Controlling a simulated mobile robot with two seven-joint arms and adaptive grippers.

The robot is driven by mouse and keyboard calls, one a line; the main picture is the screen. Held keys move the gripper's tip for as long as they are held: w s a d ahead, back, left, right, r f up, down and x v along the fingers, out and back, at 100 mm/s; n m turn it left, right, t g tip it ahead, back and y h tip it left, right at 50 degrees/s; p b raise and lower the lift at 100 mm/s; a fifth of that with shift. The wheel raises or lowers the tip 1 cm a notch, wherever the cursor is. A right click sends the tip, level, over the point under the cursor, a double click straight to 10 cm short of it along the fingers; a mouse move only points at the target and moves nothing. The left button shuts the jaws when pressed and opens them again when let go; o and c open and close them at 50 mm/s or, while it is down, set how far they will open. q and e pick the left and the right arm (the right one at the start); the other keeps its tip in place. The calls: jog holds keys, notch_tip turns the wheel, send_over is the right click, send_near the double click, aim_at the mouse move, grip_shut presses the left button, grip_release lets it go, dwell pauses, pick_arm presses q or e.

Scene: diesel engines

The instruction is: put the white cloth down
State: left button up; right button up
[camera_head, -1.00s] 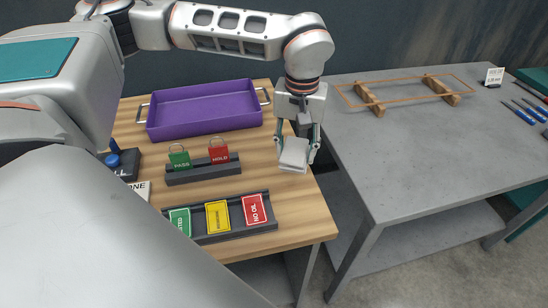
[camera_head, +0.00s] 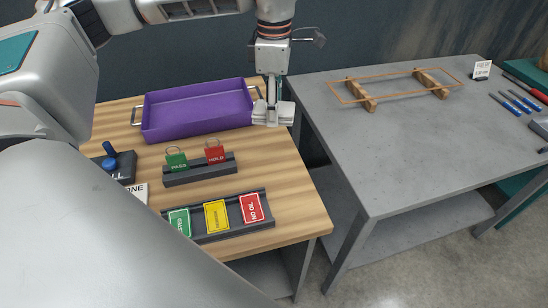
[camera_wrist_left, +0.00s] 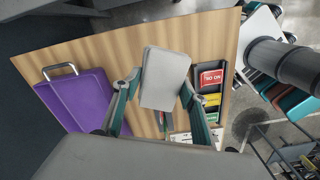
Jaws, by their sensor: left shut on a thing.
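The white cloth (camera_head: 284,113) is a folded, pale pad between the fingers of my left gripper (camera_head: 272,104). It is at the right back part of the wooden table, just right of the purple tray. My left gripper points down and is shut on the cloth. In the left wrist view the cloth (camera_wrist_left: 165,78) sits between the two fingers, with the wooden top behind it. I cannot tell whether the cloth touches the table. My right gripper is not in view.
The purple tray (camera_head: 196,134) stands at the back of the wooden table (camera_head: 290,190). A rack with PASS and HOLD tags (camera_head: 202,175) and a holder with coloured cards (camera_head: 220,232) are in front. A grey table (camera_head: 400,150) with a wooden frame stands at the right.

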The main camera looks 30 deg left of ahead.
aim_at(274, 164)
pick_arm(q)
notch_tip(274, 164, down, 17)
jog(key=shift+r, duration=0.2)
dwell(0.3)
jog(key=shift+f, duration=0.2)
jog(key=o, duration=1.2)
jog(key=shift+r, duration=0.1)
notch_tip(274, 164, up, 12)
jog(key=shift+r, duration=0.15)
